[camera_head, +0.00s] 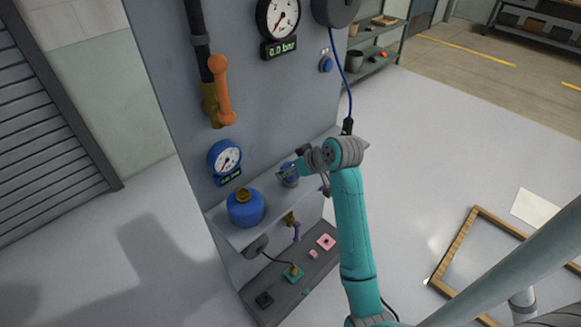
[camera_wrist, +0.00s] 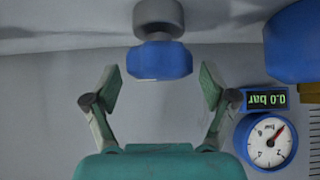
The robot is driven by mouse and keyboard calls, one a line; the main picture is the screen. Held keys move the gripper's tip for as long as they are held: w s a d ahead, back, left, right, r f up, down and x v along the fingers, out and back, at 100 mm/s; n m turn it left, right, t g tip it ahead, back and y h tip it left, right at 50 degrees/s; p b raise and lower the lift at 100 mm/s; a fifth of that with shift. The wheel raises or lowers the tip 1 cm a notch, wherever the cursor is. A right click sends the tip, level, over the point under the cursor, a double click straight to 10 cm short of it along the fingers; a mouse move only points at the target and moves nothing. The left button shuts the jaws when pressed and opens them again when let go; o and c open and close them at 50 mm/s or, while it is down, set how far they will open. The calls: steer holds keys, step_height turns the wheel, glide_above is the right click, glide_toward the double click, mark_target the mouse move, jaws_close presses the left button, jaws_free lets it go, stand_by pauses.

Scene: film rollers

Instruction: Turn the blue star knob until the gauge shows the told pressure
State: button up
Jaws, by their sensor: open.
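The blue star knob (camera_wrist: 160,61) is on a short grey stem at the top middle of the wrist view. In the head view the knob (camera_head: 289,176) is partly hidden by my gripper (camera_head: 296,168). In the wrist view my gripper (camera_wrist: 160,76) is open, its two fingers apart on either side of the knob, with gaps between them and it. The blue-rimmed gauge (camera_wrist: 268,143) appears upside down at lower right, with a display (camera_wrist: 266,99) reading 0.0 bar. The same gauge (camera_head: 225,158) is on the grey panel in the head view.
A blue canister (camera_head: 245,208) stands on the panel's narrow shelf (camera_head: 271,203), left of the knob. An orange lever (camera_head: 221,91) and a black-rimmed gauge (camera_head: 278,18) showing 0.0 bar are higher up. A lower shelf (camera_head: 275,306) holds small parts. A wooden frame (camera_head: 453,248) lies at right.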

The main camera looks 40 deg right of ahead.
steer(key=shift+w+f, duration=0.25)
steer(key=shift+w, duration=0.05)
steer(key=shift+c, duration=0.2)
steer(key=c, duration=1.1)
